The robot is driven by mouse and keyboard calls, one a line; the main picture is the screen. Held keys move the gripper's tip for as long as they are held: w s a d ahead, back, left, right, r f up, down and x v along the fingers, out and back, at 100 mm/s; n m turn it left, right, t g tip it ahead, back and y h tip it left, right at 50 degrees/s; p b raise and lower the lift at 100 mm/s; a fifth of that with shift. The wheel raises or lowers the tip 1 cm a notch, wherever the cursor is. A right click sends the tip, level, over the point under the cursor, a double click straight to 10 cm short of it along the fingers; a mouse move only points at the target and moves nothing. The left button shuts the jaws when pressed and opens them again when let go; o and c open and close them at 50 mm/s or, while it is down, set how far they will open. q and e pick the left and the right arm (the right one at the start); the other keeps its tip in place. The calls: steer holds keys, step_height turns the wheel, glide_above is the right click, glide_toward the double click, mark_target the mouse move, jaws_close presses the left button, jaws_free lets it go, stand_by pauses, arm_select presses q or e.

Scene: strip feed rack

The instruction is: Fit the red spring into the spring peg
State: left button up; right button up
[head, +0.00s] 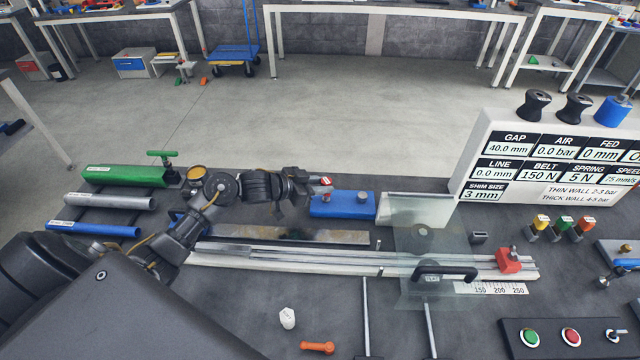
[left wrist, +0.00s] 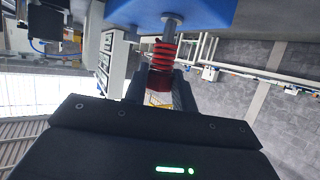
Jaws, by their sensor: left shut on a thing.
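The red spring (left wrist: 162,54) is a short coil in the left wrist view, held between the fingers of my left gripper (left wrist: 155,85), which is shut on it. A grey metal spring peg (left wrist: 171,27) sticks out from a blue block at the spring's end. Spring and peg appear close and roughly in line; I cannot tell whether the peg enters the coil. In the head view my left gripper (head: 316,188) is just by the left end of the blue block (head: 345,204), with a small red and white piece (head: 326,181) at its tip. My right gripper is not in view.
A long metal rail (head: 300,257) crosses the bench, with a clear guard with a black handle (head: 445,273) over it. Coloured tubes lie at the left. Small yellow, green and red labelled pieces (head: 563,226) stand right. A white cap (head: 287,318) and orange lever (head: 317,347) lie in front.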

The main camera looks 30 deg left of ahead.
arm_select(q)
steer(key=shift+f+b, duration=0.45)
steer(key=shift+f, duration=0.55)
steer(key=o, duration=1.1)
steer(key=shift+c, duration=0.2)
steer(key=b+v, duration=0.1)
steer(key=v, duration=1)
steer(key=shift+b, duration=0.3)
steer(key=shift+w+f, duration=0.1)
